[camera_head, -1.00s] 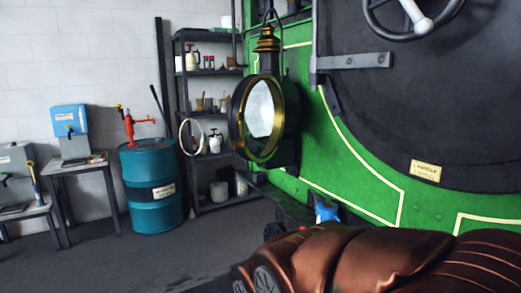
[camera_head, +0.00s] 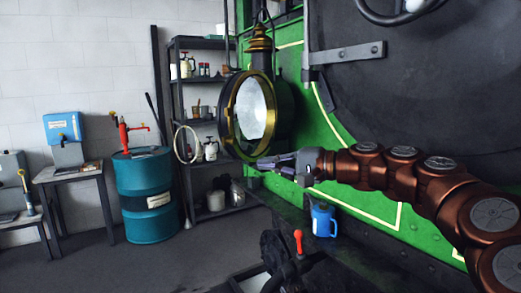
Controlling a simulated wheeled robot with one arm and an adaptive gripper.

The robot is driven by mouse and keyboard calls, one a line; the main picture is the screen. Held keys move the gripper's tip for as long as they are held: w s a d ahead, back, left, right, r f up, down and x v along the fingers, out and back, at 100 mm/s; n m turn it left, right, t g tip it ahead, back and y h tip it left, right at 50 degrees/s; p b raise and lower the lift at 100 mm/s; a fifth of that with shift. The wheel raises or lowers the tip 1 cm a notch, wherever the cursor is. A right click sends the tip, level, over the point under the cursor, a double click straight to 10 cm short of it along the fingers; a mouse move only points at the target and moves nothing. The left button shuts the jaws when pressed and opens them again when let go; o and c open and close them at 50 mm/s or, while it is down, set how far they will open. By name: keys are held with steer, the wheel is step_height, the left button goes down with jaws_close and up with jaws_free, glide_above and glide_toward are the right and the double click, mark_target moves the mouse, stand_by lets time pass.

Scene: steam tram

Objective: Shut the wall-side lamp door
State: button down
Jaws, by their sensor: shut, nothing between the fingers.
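The lamp (camera_head: 260,45) hangs by the green front of the steam tram, with a brass chimney and a dark body. Its round lamp door (camera_head: 227,112), a brass-and-dark ring, stands at the lamp's front left around pale glass. I cannot tell how wide the gap between door and body is. My gripper (camera_head: 263,163) is shut and empty, its fingers pointing left. It overlaps the lower right rim of the lamp in the picture; I cannot tell whether it touches it.
A blue can (camera_head: 322,219) stands on the ledge below my arm, near a red-handled lever (camera_head: 298,241). A dark shelf rack (camera_head: 178,90) stands behind the lamp. A teal drum (camera_head: 146,200) stands left, with open floor before it.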

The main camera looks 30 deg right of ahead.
steer(key=d+r+m+t+h, duration=0.1)
steer(key=d+m+t, duration=0.1)
steer(key=d, duration=0.3)
steer(key=p, duration=0.3)
glide_toward(235, 143)
steer(key=shift+h, duration=0.3)
steer(key=x, duration=0.6)
steer(key=shift+a+r, duration=0.1)
steer(key=shift+a, duration=0.15)
steer(key=shift+w+a, duration=0.2)
steer(key=shift+w, duration=0.2)
steer(key=shift+t, duration=0.3)
